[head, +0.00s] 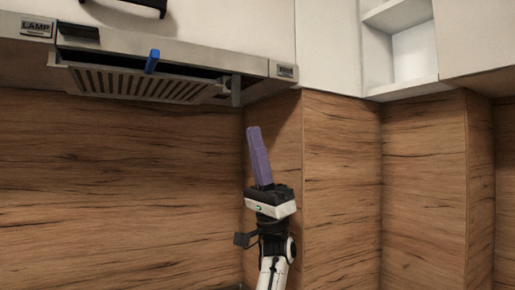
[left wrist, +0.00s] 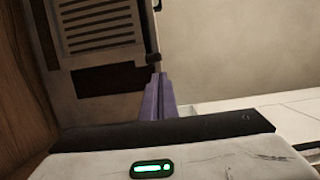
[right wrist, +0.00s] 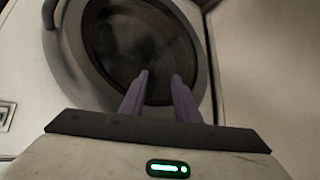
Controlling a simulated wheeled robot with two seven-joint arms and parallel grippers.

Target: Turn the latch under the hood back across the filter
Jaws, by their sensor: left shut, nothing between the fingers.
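The slotted filter (head: 140,85) lies under the hood, and its slots also show in the left wrist view (left wrist: 95,25). A blue lever-like piece (head: 152,61) sticks up at the hood's front edge; I cannot tell whether it is part of the latch. A grey upright piece (head: 236,91) hangs by the filter's right end and may be the latch. My left gripper (head: 253,129) is shut and empty, its purple fingers pointing up, below and right of the filter. My right gripper (right wrist: 159,75) is open and empty, away from the hood.
The hood front (head: 180,50) has a lamp label (head: 36,28) at the left. Wood splashback (head: 120,150) stands behind, with a wooden corner (head: 303,150) right beside my left gripper. Open shelves (head: 400,50) are at upper right. A round-doored appliance (right wrist: 205,75) faces my right gripper.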

